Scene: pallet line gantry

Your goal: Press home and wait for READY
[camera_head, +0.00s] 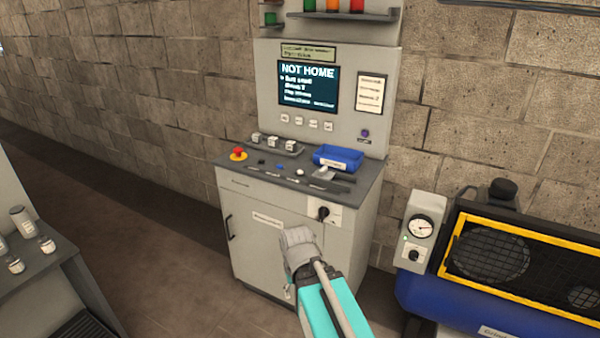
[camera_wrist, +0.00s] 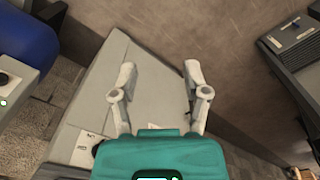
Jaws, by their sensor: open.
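The control console (camera_head: 270,210) stands against the wall in the head view. Its screen (camera_head: 308,88) reads NOT HOME above several small lines of text. On the desk top are a red mushroom button (camera_head: 238,153) on a yellow base, a dark button (camera_head: 262,161), a blue button (camera_head: 280,167) and a white button (camera_head: 300,172). Their labels are too small to read, so I cannot tell which is home. My gripper (camera_head: 296,238) is in front of the cabinet, below the desk top, apart from the buttons. In the wrist view my gripper (camera_wrist: 160,72) is open and empty.
A blue tray (camera_head: 338,157) sits on the desk, right of the buttons. A black rotary switch (camera_head: 323,213) is on the cabinet front. A blue machine with a yellow-framed grille (camera_head: 520,255) stands right. A bench with small containers (camera_head: 40,262) stands left. Floor between is clear.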

